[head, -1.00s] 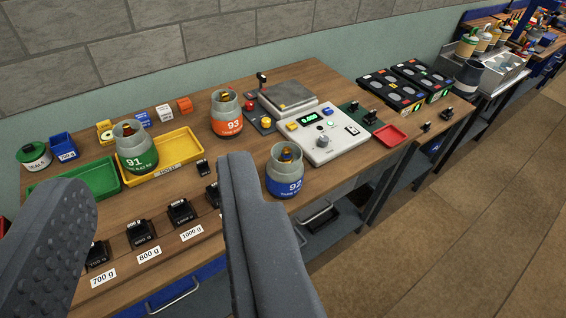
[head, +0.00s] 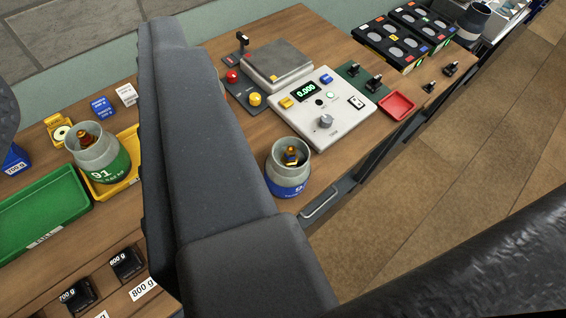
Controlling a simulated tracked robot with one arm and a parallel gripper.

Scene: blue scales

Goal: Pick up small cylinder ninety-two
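The small cylinder ninety-two (head: 289,187), grey with a blue lower band and a partly legible number, stands upright near the table's front edge, just right of my gripper's large grey finger in the picture. A brown and gold top shows inside its open grey collar. My gripper (head: 82,72) is open and empty. One finger crosses the middle of the view; only a sliver of the other shows at the left edge. The cylinder is outside the gap between them. The gap in depth between finger and cylinder cannot be told.
A white scale (head: 325,110) reading 0.000 stands behind the cylinder, with a red tray (head: 397,104) to its right. A large black shape (head: 470,270) covers the lower right.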

